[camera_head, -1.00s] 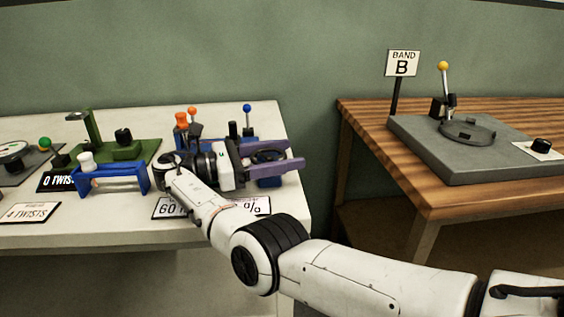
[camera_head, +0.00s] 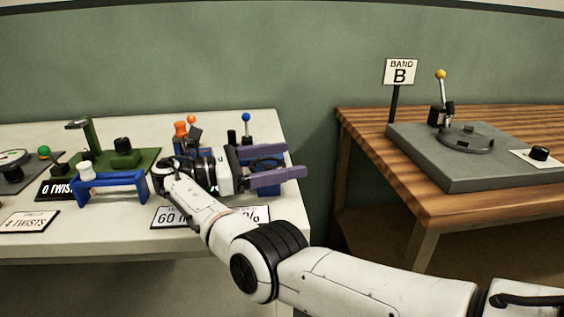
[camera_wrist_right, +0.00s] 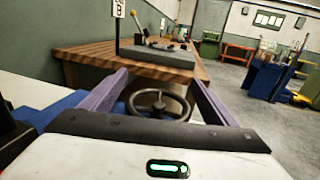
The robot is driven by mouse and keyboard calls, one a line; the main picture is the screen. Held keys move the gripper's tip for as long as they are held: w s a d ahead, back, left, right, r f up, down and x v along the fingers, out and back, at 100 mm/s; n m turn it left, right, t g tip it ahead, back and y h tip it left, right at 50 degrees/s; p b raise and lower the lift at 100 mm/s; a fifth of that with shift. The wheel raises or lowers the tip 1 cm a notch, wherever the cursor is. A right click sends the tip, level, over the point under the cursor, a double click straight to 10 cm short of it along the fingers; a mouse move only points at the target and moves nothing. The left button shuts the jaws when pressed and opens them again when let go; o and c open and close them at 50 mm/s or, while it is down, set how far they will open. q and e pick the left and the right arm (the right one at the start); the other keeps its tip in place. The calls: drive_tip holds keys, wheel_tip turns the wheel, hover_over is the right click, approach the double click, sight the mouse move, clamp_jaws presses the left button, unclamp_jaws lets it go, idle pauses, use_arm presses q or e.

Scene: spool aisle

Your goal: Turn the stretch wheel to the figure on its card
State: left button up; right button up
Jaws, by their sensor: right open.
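The stretch wheel is a dark spoked handwheel (camera_wrist_right: 160,103) between my right gripper's fingers in the right wrist view. In the head view it is mostly hidden behind the purple fingers, on a blue unit (camera_head: 247,141) at the light table's right end. My right gripper (camera_head: 294,161) is open, one finger on each side of the wheel; I cannot tell whether either touches it. A white card (camera_head: 170,217) at the table's front edge reads "60" and "%"; my right arm covers its middle. My left gripper is not in view.
A blue-knobbed lever (camera_head: 246,118) and an orange-topped unit (camera_head: 181,130) stand close to my gripper. A blue bracket (camera_head: 120,182) and green unit (camera_head: 135,158) are to the left. A wooden table (camera_head: 375,140) with a grey "Band B" station (camera_head: 450,178) stands right, across a gap.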

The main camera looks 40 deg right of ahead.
sight(282, 162)
wheel_tip(282, 162, up, 9)
drive_tip(key=shift+r+p, duration=0.1)
drive_tip(key=shift+p, duration=1.15)
